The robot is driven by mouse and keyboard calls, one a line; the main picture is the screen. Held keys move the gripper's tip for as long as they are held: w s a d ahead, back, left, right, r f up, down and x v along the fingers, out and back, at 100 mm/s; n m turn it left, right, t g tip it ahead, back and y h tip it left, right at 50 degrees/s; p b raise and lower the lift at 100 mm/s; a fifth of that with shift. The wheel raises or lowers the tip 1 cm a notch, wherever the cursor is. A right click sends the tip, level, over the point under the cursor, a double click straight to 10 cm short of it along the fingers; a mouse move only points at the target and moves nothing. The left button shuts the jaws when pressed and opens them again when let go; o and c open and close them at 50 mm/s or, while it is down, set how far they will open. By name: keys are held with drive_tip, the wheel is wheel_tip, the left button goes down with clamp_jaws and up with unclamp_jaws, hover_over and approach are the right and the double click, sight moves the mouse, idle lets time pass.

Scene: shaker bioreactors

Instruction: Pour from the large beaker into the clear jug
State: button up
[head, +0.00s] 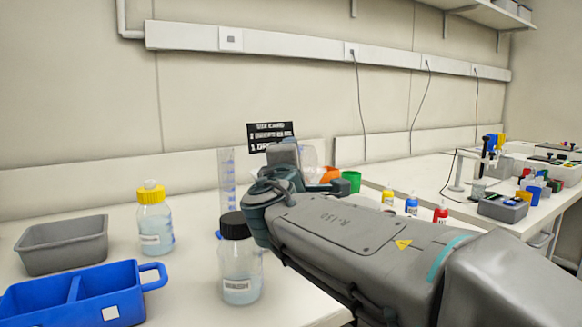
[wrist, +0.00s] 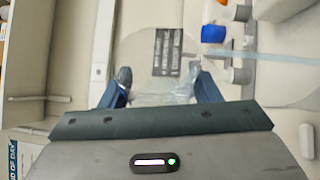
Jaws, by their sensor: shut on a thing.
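My gripper (wrist: 164,92) is shut on a clear, see-through vessel (wrist: 165,98), which I take to be the large beaker. Its glass shows between the two dark blue fingers in the wrist view. In the head view my arm hides most of the gripper, and only a pale clear edge of the vessel (head: 309,156) shows just behind it. Its tilt and its contents cannot be made out. I cannot pick out the clear jug for certain in either view; my arm covers part of the bench.
A tall graduated cylinder (head: 227,180) and a black-capped bottle (head: 240,272) stand close left of my gripper. A yellow-capped bottle (head: 154,222), grey tray (head: 62,246) and blue caddy (head: 125,278) are further left. Orange (head: 329,174) and green (head: 351,181) cups stand behind my arm.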

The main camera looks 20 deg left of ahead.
drive_tip(key=shift+s+d+r+m+t+h+b, duration=0.1)
drive_tip(key=shift+d+r+m+t+h+b, duration=0.15)
drive_tip(key=shift+m+b, duration=1.1)
drive_tip(key=shift+d+r+m+t+h+b, duration=0.15)
drive_tip(key=shift+d+m+t+b, duration=0.15)
drive_tip(key=shift+b, duration=2)
drive_tip(key=shift+a+r, duration=0.1)
idle(1.0)
drive_tip(key=p, duration=0.1)
drive_tip(key=r+n+p, duration=0.1)
drive_tip(key=p, duration=0.1)
drive_tip(key=shift+a+n+y, duration=0.2)
drive_tip(key=shift+n+y, duration=0.05)
drive_tip(key=shift+y, duration=0.15)
drive_tip(key=shift+r+g+p, duration=0.15)
drive_tip(key=shift+g+p, duration=0.1)
drive_tip(key=shift+p, duration=0.1)
drive_tip(key=shift+a+n+p, duration=0.2)
drive_tip(key=shift+n+p, duration=0.5)
drive_tip(key=shift+p, duration=0.25)
drive_tip(key=shift+a+n+g+p, duration=0.15)
drive_tip(key=shift+n+g+p, duration=0.25)
drive_tip(key=shift+n+p, duration=0.35)
drive_tip(key=shift+a+n+p, duration=0.15)
drive_tip(key=shift+n+p, duration=0.2)
drive_tip(key=shift+p, duration=0.7)
drive_tip(key=shift+a+f+n+g+p, duration=0.1)
drive_tip(key=shift+f+n+g+p, duration=0.3)
drive_tip(key=shift+p, duration=0.2)
drive_tip(key=shift+r, duration=0.15)
